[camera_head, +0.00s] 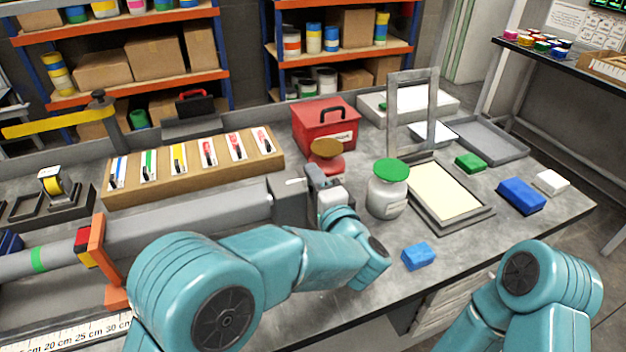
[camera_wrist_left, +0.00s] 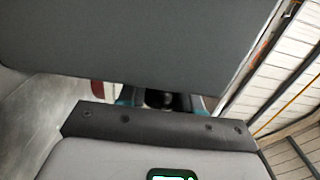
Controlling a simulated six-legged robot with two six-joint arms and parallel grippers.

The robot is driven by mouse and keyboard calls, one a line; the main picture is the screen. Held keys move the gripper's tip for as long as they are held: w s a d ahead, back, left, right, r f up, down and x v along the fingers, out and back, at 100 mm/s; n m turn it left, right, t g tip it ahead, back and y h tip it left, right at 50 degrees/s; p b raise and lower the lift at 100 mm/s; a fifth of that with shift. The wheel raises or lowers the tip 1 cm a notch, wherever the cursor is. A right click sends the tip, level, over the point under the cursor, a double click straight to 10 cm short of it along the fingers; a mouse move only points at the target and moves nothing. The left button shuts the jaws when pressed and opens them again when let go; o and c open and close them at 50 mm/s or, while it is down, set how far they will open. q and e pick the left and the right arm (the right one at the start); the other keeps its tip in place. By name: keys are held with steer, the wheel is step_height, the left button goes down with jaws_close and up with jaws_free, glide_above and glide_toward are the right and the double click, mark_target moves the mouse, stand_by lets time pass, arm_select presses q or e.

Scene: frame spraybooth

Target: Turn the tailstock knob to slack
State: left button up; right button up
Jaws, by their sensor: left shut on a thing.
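The tailstock (camera_head: 289,200) is a grey block at the right end of the long grey tube on the bench. A small white mark shows on its top. My left gripper (camera_head: 322,182) is at the tailstock's right side, shut on the tailstock knob. The jaws and wrist hide the knob in the head view, so its angle cannot be read. In the left wrist view, large grey surfaces fill most of the frame, and the knob cannot be made out. My right arm shows at the lower right, but its gripper is out of frame.
A red jar with a brown lid (camera_head: 327,157) stands just behind the left gripper. A white jar with a green lid (camera_head: 388,196) stands to its right. A blue block (camera_head: 418,256) lies near the front edge. A red box (camera_head: 325,127) and framed screen (camera_head: 449,191) are farther back.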

arm_select(q)
steer(key=shift+f+t+y+b, duration=0.1)
steer(key=shift+t+y+b, duration=0.3)
steer(key=shift+t+b, duration=0.5)
steer(key=shift+r+t, duration=0.35)
steer(key=shift+t, duration=0.05)
steer(key=o, duration=1)
steer(key=shift+w, duration=0.1)
steer(key=shift+o, duration=0.2)
steer(key=shift+f, duration=0.1)
